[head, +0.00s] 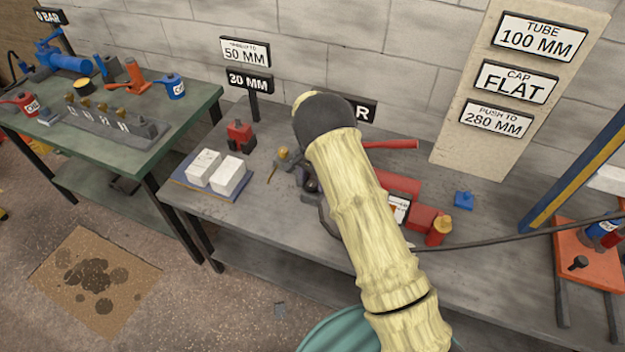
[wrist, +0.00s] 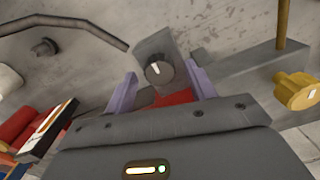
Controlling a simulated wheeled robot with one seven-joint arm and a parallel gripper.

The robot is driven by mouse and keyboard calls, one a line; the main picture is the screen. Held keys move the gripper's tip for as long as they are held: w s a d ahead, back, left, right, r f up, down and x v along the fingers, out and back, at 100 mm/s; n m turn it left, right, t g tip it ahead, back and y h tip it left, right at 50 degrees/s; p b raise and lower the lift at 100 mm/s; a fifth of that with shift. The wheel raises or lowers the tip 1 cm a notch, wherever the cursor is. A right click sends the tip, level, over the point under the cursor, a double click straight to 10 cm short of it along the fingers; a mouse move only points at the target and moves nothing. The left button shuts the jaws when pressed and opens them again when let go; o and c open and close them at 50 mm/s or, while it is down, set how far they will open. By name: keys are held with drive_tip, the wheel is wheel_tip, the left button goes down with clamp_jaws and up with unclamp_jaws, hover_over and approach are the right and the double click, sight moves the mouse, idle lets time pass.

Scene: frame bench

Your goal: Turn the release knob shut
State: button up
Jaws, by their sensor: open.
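The release knob (wrist: 155,72) is a round dark knob with a white pointer line, set on a grey block (wrist: 153,46) in the wrist view. The pointer runs nearly upright in that picture, tilted slightly. My gripper (wrist: 161,69) is open, with one pale purple finger on each side of the knob. The fingertips look apart from the knob; I cannot tell how deep they reach around it. In the head view my arm covers the knob. A red pump body (head: 398,183) with a red handle (head: 390,144) shows right of my arm.
A brass fitting (wrist: 297,91) stands right of the gripper in the wrist view, and a dark hose (wrist: 75,28) curves at upper left. On the bench (head: 285,225), white blocks (head: 216,171) lie to the left and a small blue part (head: 463,200) to the right.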

sight(313, 182)
wheel_tip(313, 182, up, 17)
drive_tip(key=b, duration=0.1)
idle(0.3)
drive_tip(key=shift+d+f, duration=0.1)
drive_tip(key=s+d+r+n+t+p, duration=0.1)
drive_tip(key=s+d+r+n, duration=0.1)
drive_tip(key=s+d, duration=0.3)
drive_tip(key=s+d+r+n+p, duration=0.1)
drive_tip(key=s+d, duration=0.5)
drive_tip(key=s, duration=0.7)
drive_tip(key=s+d+r+n+t+p, duration=0.1)
drive_tip(key=s+d+r+n, duration=0.2)
drive_tip(key=s+d, duration=0.3)
drive_tip(key=s+r, duration=0.1)
drive_tip(key=s, duration=0.2)
drive_tip(key=shift+s+d+n+t+p, duration=0.2)
drive_tip(key=shift+n+t+p, duration=0.1)
drive_tip(key=shift+n+p, duration=0.1)
